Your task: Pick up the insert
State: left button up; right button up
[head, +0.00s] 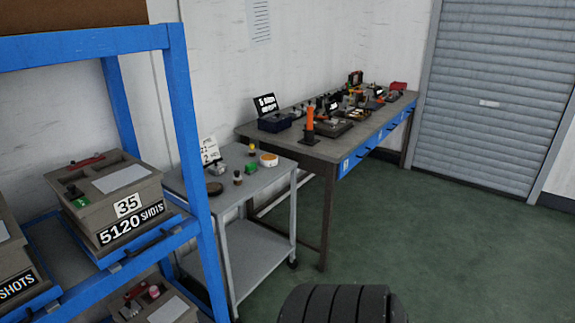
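I cannot make out which thing is the insert; the small parts are too far off to tell. Several small items stand on the top of the grey cart (283,167), among them a green block (251,168), a round orange and white piece (268,160) and a dark round disc (214,188). More small items and tools stand on the long workbench (320,148) behind it, including an upright orange-handled tool (310,120). Neither of my grippers is in view.
A blue rack (190,130) at the left holds a heavy mould box (115,190) marked 35 and 5120 SHOTS. A grey roller shutter (500,90) closes the back right. The green floor (440,240) is clear at the right.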

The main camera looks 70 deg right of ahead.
aim_at(216, 170)
jog(key=z, duration=1.85)
